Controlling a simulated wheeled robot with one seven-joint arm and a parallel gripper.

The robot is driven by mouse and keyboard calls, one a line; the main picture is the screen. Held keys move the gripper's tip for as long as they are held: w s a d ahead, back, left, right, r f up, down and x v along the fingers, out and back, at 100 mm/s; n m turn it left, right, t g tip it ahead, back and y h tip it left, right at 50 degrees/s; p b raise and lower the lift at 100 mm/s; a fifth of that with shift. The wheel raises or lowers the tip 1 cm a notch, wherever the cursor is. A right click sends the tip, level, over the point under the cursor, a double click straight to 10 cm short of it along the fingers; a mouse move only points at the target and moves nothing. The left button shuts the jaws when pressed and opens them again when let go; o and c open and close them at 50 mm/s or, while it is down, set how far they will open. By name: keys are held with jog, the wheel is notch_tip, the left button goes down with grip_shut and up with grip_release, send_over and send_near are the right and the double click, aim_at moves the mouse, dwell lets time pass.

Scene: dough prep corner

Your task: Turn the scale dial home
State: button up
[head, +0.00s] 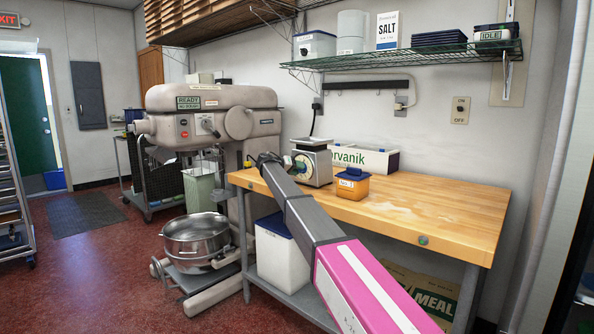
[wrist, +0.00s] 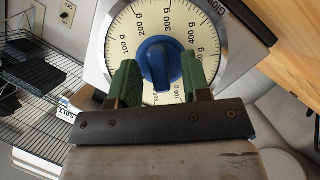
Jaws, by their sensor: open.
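The scale (head: 313,164) stands at the back left of the wooden table, its face turned toward my arm. In the wrist view its round cream dial (wrist: 160,22) is marked in grams, with a blue knob (wrist: 157,62) at its centre. The knob's raised ridge runs roughly up and down in that picture. My gripper (wrist: 160,70) is open, with one green finger on each side of the knob. I cannot tell whether either finger touches it. The lower dial is partly hidden by my gripper. In the head view my gripper (head: 264,160) is small, at the scale's front.
A small orange tub (head: 352,188) with a blue lid stands right of the scale. A white lettered box (head: 362,158) is behind it. The large mixer (head: 215,120) stands left of the table (head: 450,205). The table's right side is clear. A wire shelf (head: 420,55) hangs above.

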grip_shut()
dwell(0.3)
jog(key=n+h, duration=0.2)
jog(key=n, duration=0.1)
jog(key=shift+w+f+n, duration=0.1)
jog(key=shift+n, duration=0.3)
jog(key=shift+a+n+h, duration=0.1)
jog(key=shift+n+h, duration=0.7)
jog(key=shift+n, duration=1)
grip_release()
